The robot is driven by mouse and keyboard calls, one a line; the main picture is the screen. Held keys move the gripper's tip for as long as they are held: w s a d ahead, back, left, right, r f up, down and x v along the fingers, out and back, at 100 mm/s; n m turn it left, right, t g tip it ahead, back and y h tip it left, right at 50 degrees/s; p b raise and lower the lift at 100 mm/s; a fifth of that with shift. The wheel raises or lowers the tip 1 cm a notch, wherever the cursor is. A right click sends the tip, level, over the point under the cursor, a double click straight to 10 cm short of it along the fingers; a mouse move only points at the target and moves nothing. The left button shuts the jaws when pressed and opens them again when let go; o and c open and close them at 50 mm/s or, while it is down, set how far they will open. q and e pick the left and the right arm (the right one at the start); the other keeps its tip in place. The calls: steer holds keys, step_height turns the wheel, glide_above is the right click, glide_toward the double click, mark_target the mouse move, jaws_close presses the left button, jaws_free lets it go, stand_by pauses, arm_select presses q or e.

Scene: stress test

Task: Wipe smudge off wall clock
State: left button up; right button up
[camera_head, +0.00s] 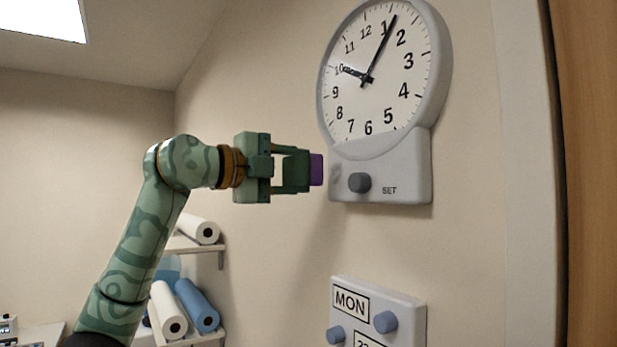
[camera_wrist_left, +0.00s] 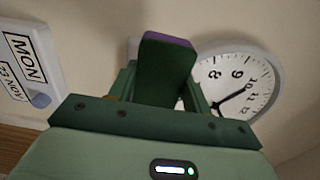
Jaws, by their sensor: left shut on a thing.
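The wall clock (camera_head: 395,95) has a white dial and a grey housing, with a lower panel (camera_head: 405,170) marked SET that carries a dark knob (camera_head: 359,183). A faint grey smudge (camera_head: 336,173) shows on that panel, left of the knob. My left gripper (camera_head: 300,170) is shut on a purple-faced pad (camera_head: 316,169), just left of the panel. A small gap seems to separate pad and panel; contact is hard to tell. In the left wrist view the pad's purple edge (camera_wrist_left: 168,40) tops a dark green block, with the clock (camera_wrist_left: 265,68) behind. My right gripper is not in view.
A calendar box (camera_head: 405,305) reading MON, with round knobs, is on the wall below the clock. A wooden door or frame (camera_head: 590,170) stands at the right. Shelves with white and blue rolls (camera_head: 198,305) are behind my arm. The wall between clock and calendar is bare.

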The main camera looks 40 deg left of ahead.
mark_target(294, 171)
arm_select(q)
steer(key=shift+v, duration=0.8)
steer(key=shift+b+v, duration=0.35)
steer(key=shift+v, duration=1.25)
steer(key=shift+w+d, duration=0.1)
